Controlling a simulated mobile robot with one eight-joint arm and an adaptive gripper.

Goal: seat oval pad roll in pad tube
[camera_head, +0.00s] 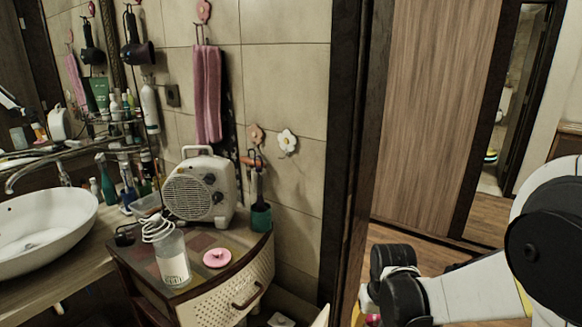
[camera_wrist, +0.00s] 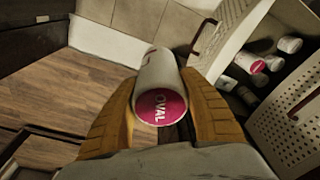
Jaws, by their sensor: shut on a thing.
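My gripper (camera_wrist: 158,88) is shut on the oval pad roll (camera_wrist: 162,105), a white roll with a magenta end marked "OVAL". One yellow finger presses on each side of it, and its end faces the wrist camera. In the head view my gripper (camera_head: 364,306) is at the bottom edge, right of the cabinet, with only a bit of pink showing at the roll. A clear upright cylinder with a pale label (camera_head: 173,258), which looks like the pad tube, stands on the cabinet top. White cord loops lie at its top. A pink round lid (camera_head: 217,258) lies to its right.
A white fan heater (camera_head: 201,188) stands behind the cylinder, and a green cup with a brush (camera_head: 261,215) is right of it. In the wrist view, an open drawer (camera_wrist: 228,35) holds several rolls. A washbasin (camera_head: 45,230) is at left. The dark door frame (camera_head: 347,150) is near the arm.

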